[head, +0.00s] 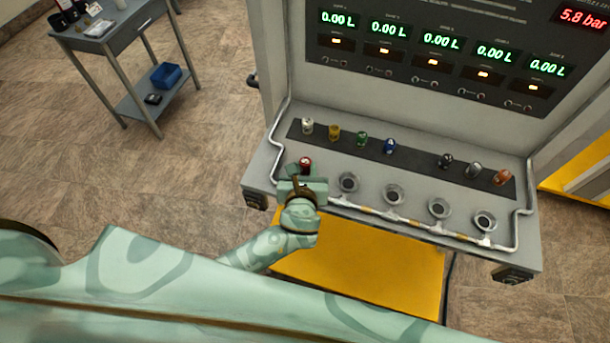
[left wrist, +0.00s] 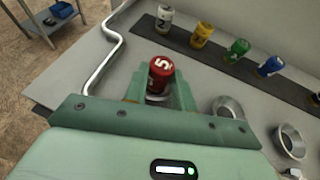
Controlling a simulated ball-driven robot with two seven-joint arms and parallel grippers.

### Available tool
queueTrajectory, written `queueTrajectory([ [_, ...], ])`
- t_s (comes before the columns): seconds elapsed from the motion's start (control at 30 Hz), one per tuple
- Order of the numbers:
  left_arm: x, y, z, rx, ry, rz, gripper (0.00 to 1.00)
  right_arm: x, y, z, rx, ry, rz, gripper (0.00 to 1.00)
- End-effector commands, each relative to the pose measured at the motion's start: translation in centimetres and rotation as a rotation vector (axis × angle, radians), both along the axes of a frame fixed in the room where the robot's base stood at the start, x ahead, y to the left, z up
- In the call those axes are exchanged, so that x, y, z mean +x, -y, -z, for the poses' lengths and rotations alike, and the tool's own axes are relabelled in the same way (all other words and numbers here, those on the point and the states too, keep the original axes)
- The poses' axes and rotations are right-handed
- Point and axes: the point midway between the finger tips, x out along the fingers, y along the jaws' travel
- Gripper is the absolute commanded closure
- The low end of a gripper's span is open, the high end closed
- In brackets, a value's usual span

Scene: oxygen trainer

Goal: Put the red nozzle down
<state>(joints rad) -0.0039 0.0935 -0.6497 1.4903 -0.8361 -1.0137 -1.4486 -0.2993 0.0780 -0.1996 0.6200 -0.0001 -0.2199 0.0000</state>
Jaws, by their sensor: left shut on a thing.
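The red nozzle (left wrist: 161,70) stands between the fingers of my left gripper (left wrist: 160,88) in the left wrist view, its top showing a white "5". In the head view the red nozzle (head: 305,163) shows just beyond my left gripper (head: 302,180), at the left end of the row of round metal sockets. My left gripper is shut on the red nozzle. A metal ring shows under the nozzle in the left wrist view; whether the nozzle is seated in it I cannot tell. My right gripper is not in view.
A dark strip (head: 418,156) behind holds white (head: 307,126), yellow (head: 334,132), green (head: 362,139) and blue (head: 390,146) nozzles, then black, grey and orange ones. Empty sockets (head: 348,182) lie to the right. A pipe (head: 277,150) edges the left side. The panel rises behind.

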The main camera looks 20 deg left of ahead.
Motion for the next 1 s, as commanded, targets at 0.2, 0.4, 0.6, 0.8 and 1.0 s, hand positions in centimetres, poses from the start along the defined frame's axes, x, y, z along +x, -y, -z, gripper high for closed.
queueTrajectory([
  [0.2,0.0,0.0,-0.1,-0.001,0.001,0.0,0.98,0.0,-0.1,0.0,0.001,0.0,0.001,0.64],
  [0.4,0.0,0.0,0.2,-0.001,0.001,0.0,0.58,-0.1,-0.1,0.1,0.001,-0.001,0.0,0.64],
  [0.6,0.0,0.0,0.1,-0.001,0.001,0.0,0.53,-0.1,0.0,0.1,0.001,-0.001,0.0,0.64],
  [0.8,-0.5,0.2,-0.3,-0.002,0.0,0.0,0.53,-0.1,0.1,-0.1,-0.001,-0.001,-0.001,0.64],
  [1.0,-4.2,1.0,-1.8,-0.004,-0.001,0.0,0.53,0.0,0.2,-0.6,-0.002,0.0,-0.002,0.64],
])
